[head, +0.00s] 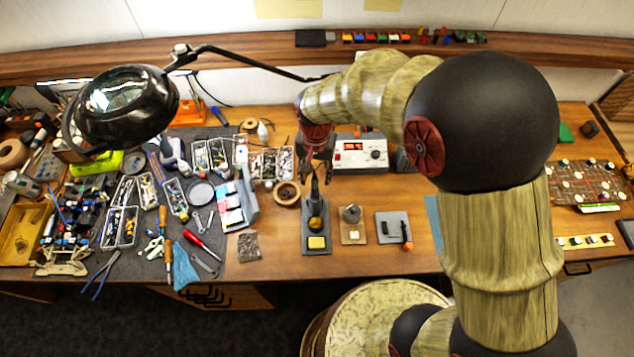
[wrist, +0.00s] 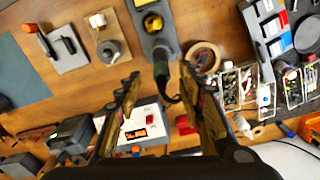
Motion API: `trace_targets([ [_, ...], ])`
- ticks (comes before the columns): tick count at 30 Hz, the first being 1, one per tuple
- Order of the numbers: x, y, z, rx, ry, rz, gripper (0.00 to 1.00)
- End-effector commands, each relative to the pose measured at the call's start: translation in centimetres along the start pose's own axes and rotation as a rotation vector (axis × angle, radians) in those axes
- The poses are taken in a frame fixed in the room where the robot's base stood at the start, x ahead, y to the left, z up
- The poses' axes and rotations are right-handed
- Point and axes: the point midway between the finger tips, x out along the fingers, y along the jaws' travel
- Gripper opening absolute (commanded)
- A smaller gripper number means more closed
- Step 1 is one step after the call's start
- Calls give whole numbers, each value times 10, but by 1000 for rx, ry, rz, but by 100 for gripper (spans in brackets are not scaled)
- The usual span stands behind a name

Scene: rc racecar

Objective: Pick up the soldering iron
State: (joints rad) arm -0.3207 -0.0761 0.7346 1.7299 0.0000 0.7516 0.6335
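The soldering iron (head: 315,190) stands upright in a dark grey stand (head: 316,240) with a yellow sponge, near the middle of the bench. My gripper (head: 317,157) is above the iron, pointing down. In the wrist view my gripper (wrist: 160,80) is open, with one finger on each side of the handle and visible gaps. The iron's tip is hidden in the stand.
A white soldering station (head: 358,154) with a red display stands behind the iron. A solder spool (head: 287,192) is to the left, and a small tan stand (head: 352,226) to the right. A magnifier lamp (head: 122,100) overhangs the cluttered left mat.

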Motion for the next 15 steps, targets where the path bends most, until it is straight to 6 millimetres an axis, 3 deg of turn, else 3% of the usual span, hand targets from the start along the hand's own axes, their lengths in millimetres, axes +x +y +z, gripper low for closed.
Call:
trace_targets([
  [15, 61, -2, 4, -1, -3, 2, 38],
])
